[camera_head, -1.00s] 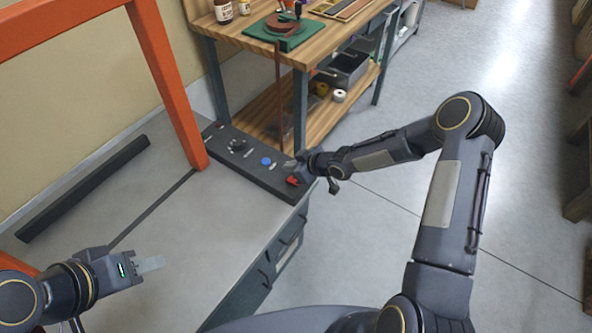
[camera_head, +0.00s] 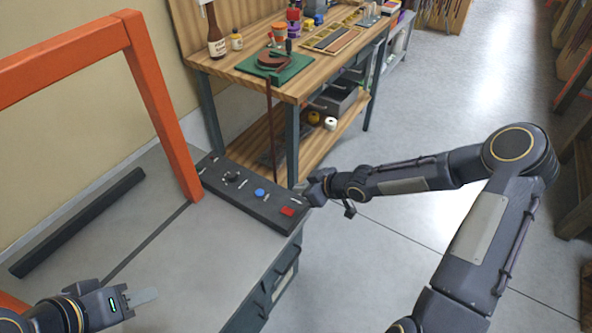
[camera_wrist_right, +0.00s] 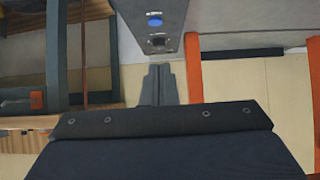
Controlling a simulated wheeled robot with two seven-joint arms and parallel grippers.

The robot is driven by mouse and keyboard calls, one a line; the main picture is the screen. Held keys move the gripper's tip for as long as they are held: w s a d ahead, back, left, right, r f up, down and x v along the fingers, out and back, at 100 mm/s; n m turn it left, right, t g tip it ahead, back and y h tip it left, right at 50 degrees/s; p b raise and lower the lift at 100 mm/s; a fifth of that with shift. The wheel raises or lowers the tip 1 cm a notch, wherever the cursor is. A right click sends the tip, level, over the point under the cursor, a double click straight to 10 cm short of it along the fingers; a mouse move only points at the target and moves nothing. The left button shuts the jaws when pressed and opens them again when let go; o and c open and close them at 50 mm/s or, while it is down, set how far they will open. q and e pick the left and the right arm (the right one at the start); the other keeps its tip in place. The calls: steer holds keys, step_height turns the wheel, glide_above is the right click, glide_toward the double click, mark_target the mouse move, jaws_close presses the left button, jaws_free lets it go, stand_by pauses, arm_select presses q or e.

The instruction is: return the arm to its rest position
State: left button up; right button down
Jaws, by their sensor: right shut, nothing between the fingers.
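My right arm reaches in from the right, elbow bent, and its gripper (camera_head: 306,192) is just beyond the right end of a dark control panel (camera_head: 238,196). In the right wrist view its fingers (camera_wrist_right: 158,85) are together with nothing between them, with the panel (camera_wrist_right: 150,22) ahead. I cannot tell the exact gap to the panel. My left gripper (camera_head: 142,297) is low at the left over the grey bench top.
The panel has a red button (camera_head: 288,211), a blue button (camera_head: 260,192) and a black knob (camera_head: 231,177). An orange frame (camera_head: 160,100) stands on the bench, beside a black bar (camera_head: 80,222). A wooden workbench (camera_head: 215,64) stands behind. Open floor (camera_head: 375,265) lies right of the bench.

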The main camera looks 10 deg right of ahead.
steer(key=s+d+r+m+g+h, duration=0.1)
steer(key=s+d+r+m+h, duration=0.5)
steer(key=s+d+r, duration=0.65)
steer(key=s+a+r+m+y, duration=0.1)
steer(key=s+a+r+m, duration=0.1)
steer(key=s, duration=0.7)
steer(key=s+a+r+m+y, duration=0.1)
steer(key=s+a+r+m, duration=0.1)
steer(key=s, duration=0.7)
steer(key=shift+s+a+r+m+g, duration=0.15)
steer(key=shift+a+r+m+g, duration=0.2)
steer(key=shift+a+r, duration=0.6)
steer(key=shift+f, duration=0.1)
